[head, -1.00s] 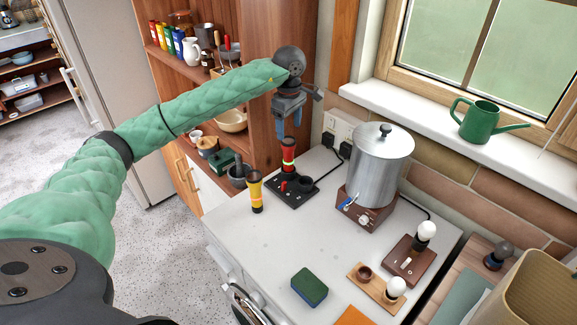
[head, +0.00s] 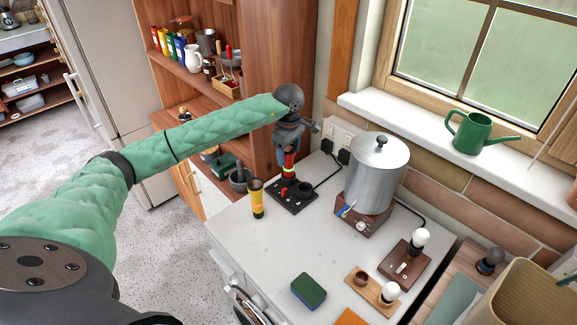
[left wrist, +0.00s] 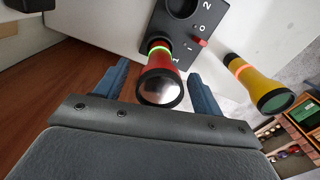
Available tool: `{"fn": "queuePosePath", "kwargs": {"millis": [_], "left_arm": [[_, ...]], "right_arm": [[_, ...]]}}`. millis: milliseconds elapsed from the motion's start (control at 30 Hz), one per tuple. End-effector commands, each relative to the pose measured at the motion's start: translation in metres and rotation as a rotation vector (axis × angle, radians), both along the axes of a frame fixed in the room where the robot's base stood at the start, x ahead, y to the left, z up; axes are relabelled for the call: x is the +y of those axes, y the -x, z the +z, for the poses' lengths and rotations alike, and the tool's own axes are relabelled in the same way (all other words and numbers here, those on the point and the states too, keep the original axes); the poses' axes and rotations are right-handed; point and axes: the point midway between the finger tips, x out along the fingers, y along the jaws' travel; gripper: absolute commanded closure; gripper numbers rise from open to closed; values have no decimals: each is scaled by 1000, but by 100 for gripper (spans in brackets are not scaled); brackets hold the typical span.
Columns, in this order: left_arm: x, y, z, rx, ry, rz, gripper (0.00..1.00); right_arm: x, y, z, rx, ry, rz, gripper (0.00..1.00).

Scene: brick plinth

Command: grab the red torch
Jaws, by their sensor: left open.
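The red torch (head: 289,164) stands upright in a black charging base (head: 291,197) at the back left of the white counter. A green ring glows on it in the left wrist view (left wrist: 161,72), where its round lens end faces the camera. My left gripper (head: 287,160) is directly above and around the torch's upper part. In the left wrist view its blue fingers (left wrist: 158,85) are apart, one on each side of the torch, with gaps showing. My right gripper is not in view.
A yellow torch (head: 257,199) stands left of the base and also shows in the left wrist view (left wrist: 259,86). A metal urn (head: 376,172) stands to the right. A wooden shelf unit is behind. The counter's middle is clear around a green sponge (head: 308,291).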

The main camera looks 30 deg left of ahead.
Motion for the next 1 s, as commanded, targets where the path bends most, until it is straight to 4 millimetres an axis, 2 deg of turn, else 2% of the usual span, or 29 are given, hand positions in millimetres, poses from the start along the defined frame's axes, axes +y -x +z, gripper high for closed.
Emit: {"fn": "queuePosePath", "kwargs": {"millis": [367,700,1000], "left_arm": [[0,0,-6,-2,0,-1,32],[0,0,-6,-1,0,-1,97],[0,0,-2,-2,0,-1,99]], "right_arm": [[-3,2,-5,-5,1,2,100],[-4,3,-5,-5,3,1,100],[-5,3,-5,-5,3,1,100]]}}
